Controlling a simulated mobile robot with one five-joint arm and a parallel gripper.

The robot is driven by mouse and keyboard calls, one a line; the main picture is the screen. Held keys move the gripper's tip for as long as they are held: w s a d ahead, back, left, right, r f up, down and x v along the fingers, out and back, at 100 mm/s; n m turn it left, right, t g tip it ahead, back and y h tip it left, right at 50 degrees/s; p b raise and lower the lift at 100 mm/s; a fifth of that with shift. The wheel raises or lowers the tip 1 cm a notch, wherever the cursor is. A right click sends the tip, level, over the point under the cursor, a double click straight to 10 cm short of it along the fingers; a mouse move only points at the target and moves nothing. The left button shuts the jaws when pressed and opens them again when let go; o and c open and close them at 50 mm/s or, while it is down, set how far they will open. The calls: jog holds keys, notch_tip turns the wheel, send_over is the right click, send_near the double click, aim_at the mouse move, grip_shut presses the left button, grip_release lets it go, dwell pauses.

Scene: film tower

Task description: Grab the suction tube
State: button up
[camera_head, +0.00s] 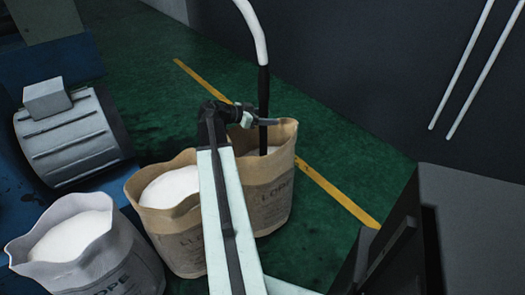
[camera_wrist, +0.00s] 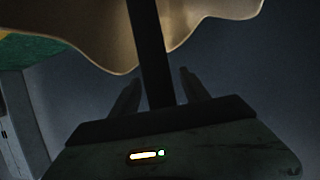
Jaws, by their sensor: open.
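The suction tube (camera_head: 263,92) hangs down as a black pipe under a white hose (camera_head: 252,28). Its lower end goes into the rear paper bag (camera_head: 275,190) of white material. My gripper (camera_head: 262,121) is at the tube, just above that bag's rim. In the wrist view the dark tube (camera_wrist: 148,40) runs between the two fingers of my gripper (camera_wrist: 159,77), which stand apart with a gap on each side of it. The gripper is open. The tube's lower tip is hidden in the bag.
A middle paper bag (camera_head: 150,218) and a grey bag (camera_head: 110,262) stand to the left, both filled with white material. A blue machine with a grey motor (camera_head: 70,135) is at far left. A dark wall with white pipes (camera_head: 462,65) is at right. Green floor lies behind.

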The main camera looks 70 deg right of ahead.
jog(key=shift+s+d+f, duration=0.3)
jog(key=shift+s+d, duration=0.1)
grip_shut()
dwell(1.1)
